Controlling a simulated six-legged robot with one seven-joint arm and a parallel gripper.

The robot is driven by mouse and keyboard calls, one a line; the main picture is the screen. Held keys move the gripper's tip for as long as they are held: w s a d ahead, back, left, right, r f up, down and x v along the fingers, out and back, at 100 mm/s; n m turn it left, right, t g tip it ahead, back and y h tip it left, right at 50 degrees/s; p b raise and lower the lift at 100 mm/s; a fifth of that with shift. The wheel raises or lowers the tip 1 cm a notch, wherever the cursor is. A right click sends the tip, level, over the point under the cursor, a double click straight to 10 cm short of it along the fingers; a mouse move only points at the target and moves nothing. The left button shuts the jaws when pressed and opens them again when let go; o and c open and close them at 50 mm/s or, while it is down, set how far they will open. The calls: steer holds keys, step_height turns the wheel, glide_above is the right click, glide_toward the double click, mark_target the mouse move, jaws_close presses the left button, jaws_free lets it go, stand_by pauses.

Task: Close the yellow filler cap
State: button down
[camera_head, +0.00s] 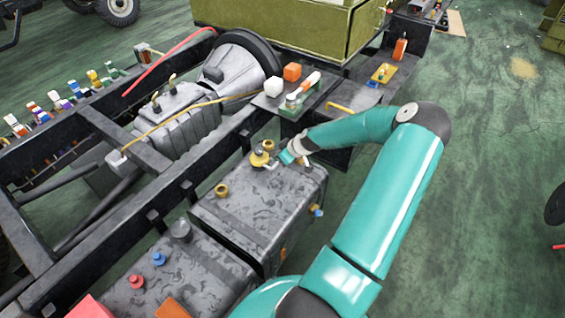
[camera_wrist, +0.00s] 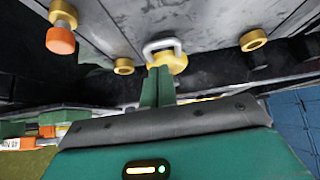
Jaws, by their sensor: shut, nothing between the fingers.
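The yellow filler cap (camera_head: 260,158) is on top of the grey, mottled tank (camera_head: 240,210), near the tank's far edge. In the wrist view the yellow cap (camera_wrist: 175,64) has a pale grey loop-shaped lever (camera_wrist: 163,46) over it. I cannot tell from these views how far the cap is seated. My gripper (camera_head: 281,160) is just to the right of the cap, close to the lever. In the wrist view my gripper (camera_wrist: 157,72) is shut and empty, its tips at the cap. Whether they touch it is unclear.
A smaller brass fitting (camera_head: 222,190) is on the same tank. A second tank (camera_head: 180,275) with red and blue caps stands nearer. The black chassis rail (camera_head: 135,215) runs along the left. A black box (camera_head: 325,95) with bottles and blocks stands behind.

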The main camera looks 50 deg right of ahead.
steer(key=s, duration=0.3)
steer(key=s+f, duration=0.1)
steer(key=s, duration=0.2)
steer(key=s+d, duration=0.1)
steer(key=s, duration=0.2)
steer(key=shift+s+d+f, duration=0.1)
steer(key=shift+s+f, duration=0.1)
steer(key=shift+s, duration=0.05)
steer(key=w+a+r+n+g+h, duration=0.1)
steer(key=a+r+g, duration=0.2)
steer(key=a+r, duration=0.9)
steer(key=w+a+r+g+h, duration=0.2)
steer(key=a+r+g, duration=0.1)
steer(key=a+r, duration=0.9)
steer(key=s+a+r+m+t+y, duration=0.1)
steer(key=s+a+r, duration=0.5)
steer(key=a, duration=0.3)
steer(key=s+a+r+m+t, duration=0.1)
steer(key=s+a+r+t, duration=0.1)
steer(key=s+a+r, duration=0.4)
step_height(320, 180, up, 2)
steer(key=a, duration=0.2)
steer(key=shift+s+a+m+t+y, duration=0.3)
steer(key=shift+s+a+m+y, duration=0.05)
steer(key=shift+s+m+y, duration=0.05)
